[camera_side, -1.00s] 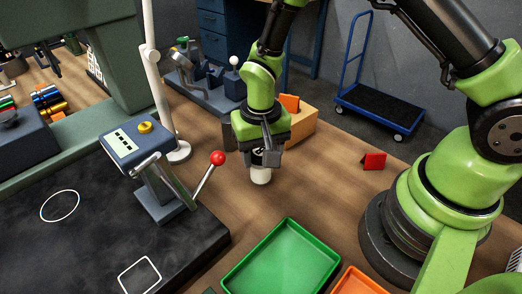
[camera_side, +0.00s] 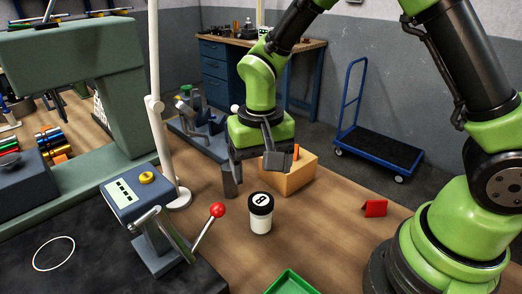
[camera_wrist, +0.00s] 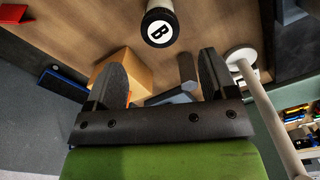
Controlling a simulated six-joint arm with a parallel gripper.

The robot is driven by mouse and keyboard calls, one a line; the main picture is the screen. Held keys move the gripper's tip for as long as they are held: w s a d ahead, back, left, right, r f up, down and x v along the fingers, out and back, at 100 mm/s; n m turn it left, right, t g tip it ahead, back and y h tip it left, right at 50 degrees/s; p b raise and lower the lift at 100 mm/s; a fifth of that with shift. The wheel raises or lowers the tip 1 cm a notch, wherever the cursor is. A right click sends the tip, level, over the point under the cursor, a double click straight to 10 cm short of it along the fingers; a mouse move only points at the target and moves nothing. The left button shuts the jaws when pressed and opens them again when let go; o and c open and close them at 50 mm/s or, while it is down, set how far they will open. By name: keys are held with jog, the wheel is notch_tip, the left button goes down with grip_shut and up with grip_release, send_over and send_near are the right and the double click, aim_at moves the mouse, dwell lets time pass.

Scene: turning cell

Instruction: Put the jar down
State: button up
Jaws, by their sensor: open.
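The jar (camera_side: 261,222) is white with a black lid marked with a letter that looks like a B. It stands upright on the wooden table in the side view. In the wrist view the jar (camera_wrist: 160,24) shows at the top, beyond the fingertips and apart from them. My gripper (camera_side: 252,178) is open and empty, above and behind the jar in the side view. Its two fingers (camera_wrist: 160,70) are spread in the wrist view with nothing between them at the tips.
An orange-tan box (camera_side: 291,172) stands just behind the jar. A red folded card (camera_side: 374,208) lies to the right. A lever with a red knob (camera_side: 217,210) stands close to the left. A green tray (camera_side: 291,283) is in front. Bare table lies right of the jar.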

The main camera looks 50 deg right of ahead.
jog(key=s+d+r+t+y, duration=0.1)
jog(key=s+r, duration=0.1)
jog(key=r, duration=0.4)
jog(key=s+d+r+t, duration=0.2)
jog(key=s+r, duration=0.1)
jog(key=r, duration=0.4)
jog(key=s+d+r+n+t+y, duration=0.1)
jog(key=s+r+t, duration=0.3)
jog(key=s, duration=0.6)
jog(key=shift+d+r, duration=0.2)
